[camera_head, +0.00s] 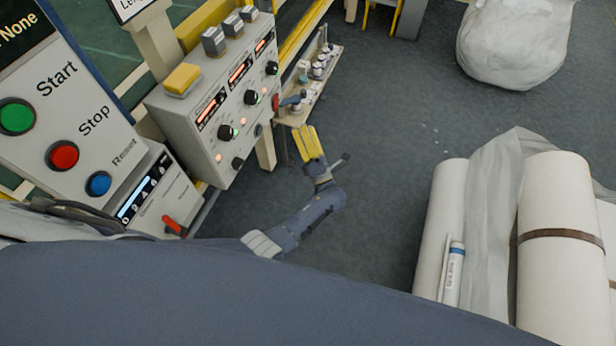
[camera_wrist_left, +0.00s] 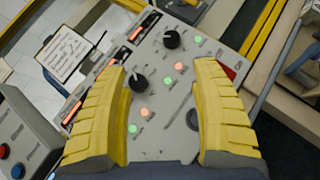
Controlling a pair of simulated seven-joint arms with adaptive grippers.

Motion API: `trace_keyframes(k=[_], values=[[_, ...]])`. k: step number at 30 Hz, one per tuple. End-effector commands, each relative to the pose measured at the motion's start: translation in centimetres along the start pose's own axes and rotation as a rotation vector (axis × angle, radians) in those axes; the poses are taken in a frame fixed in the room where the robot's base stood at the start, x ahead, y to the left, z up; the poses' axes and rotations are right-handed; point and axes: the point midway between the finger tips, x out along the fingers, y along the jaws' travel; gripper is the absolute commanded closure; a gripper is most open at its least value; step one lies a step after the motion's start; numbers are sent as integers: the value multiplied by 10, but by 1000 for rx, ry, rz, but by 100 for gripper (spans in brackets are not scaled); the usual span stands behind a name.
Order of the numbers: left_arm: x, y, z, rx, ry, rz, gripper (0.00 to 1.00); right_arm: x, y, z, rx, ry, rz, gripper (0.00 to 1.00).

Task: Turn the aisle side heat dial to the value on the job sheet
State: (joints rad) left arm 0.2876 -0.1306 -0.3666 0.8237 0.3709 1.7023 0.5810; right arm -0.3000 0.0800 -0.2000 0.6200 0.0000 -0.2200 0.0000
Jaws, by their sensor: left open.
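A grey control box (camera_head: 190,122) at the upper left carries black heat dials: an upper one (camera_head: 272,68), a middle one (camera_head: 250,97) and a lower one (camera_head: 226,132). Their labels are too small to read, so I cannot tell which is the aisle side one. My left gripper (camera_head: 308,145), with yellow fingers, is open and empty, to the right of the box. In the left wrist view its fingers (camera_wrist_left: 160,78) frame the panel, with one dial (camera_wrist_left: 137,82) between them and another (camera_wrist_left: 172,39) beyond. A sheet on a clipboard (camera_wrist_left: 66,52) is unreadable. My right gripper is out of view.
A machine panel (camera_head: 70,120) with green, red and blue buttons stands at the left. A small shelf with bottles (camera_head: 312,75) is just behind the gripper.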

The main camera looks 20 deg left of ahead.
Motion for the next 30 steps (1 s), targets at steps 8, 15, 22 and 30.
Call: trace_keyframes(k=[8,15,22,30], values=[[-34,-32,-12,224,-161,-120,36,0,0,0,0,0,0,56],[-64,-57,-23,382,-284,-207,36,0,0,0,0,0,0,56],[-94,-78,-36,514,-393,-281,36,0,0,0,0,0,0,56],[-123,-96,-52,632,-493,-350,36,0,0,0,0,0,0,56]])
